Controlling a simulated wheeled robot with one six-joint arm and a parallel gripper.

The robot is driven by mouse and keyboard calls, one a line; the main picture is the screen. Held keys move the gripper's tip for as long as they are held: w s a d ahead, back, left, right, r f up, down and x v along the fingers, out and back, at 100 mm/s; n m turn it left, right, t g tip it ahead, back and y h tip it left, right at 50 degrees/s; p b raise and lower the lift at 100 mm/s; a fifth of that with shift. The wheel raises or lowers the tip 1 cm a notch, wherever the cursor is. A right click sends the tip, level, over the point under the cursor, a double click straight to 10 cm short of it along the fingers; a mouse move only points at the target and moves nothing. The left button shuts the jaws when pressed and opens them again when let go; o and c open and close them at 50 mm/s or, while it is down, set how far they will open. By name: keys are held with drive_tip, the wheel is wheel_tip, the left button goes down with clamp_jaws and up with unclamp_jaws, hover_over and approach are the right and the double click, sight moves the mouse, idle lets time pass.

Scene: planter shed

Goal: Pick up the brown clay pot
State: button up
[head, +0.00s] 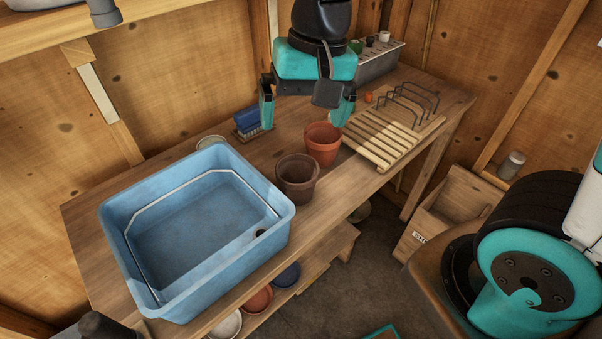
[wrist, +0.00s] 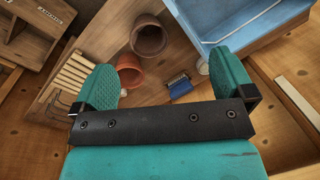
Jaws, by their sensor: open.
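The brown clay pot (head: 297,178) stands upright on the wooden bench, just right of the blue basin. It also shows in the wrist view (wrist: 149,38), top centre, beyond the fingertips. A brighter orange terracotta pot (head: 323,143) stands close behind it to the right; the wrist view shows it too (wrist: 130,70). My gripper (head: 306,106) is open and empty, fingers spread wide, above the back of the bench, behind and above both pots. It touches neither pot. In the wrist view my gripper's fingers (wrist: 165,70) frame the orange pot and a blue item.
The blue basin (head: 116,221) fills the bench's left side. A slatted wooden rack (head: 380,138) and a wire rack (head: 412,100) lie at right. A wooden crate (head: 455,205) stands on the floor at right.

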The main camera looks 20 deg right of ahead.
drive_tip(key=w+d+f+m+h, duration=0.2)
drive_tip(key=w+f+m, duration=0.1)
drive_tip(key=w+m, duration=0.4)
approach(297, 169)
drive_tip(key=s+a, duration=0.2)
drive_tip(key=s, duration=0.1)
drive_tip(key=f, duration=0.2)
drive_tip(key=f+p, duration=0.1)
drive_tip(key=f, duration=0.1)
drive_tip(key=d+f, duration=0.1)
drive_tip(key=f, duration=0.1)
drive_tip(key=shift+s+p, duration=0.15)
drive_tip(key=shift+p, duration=0.25)
drive_tip(key=shift+a, duration=0.1)
drive_tip(key=c, duration=0.8)
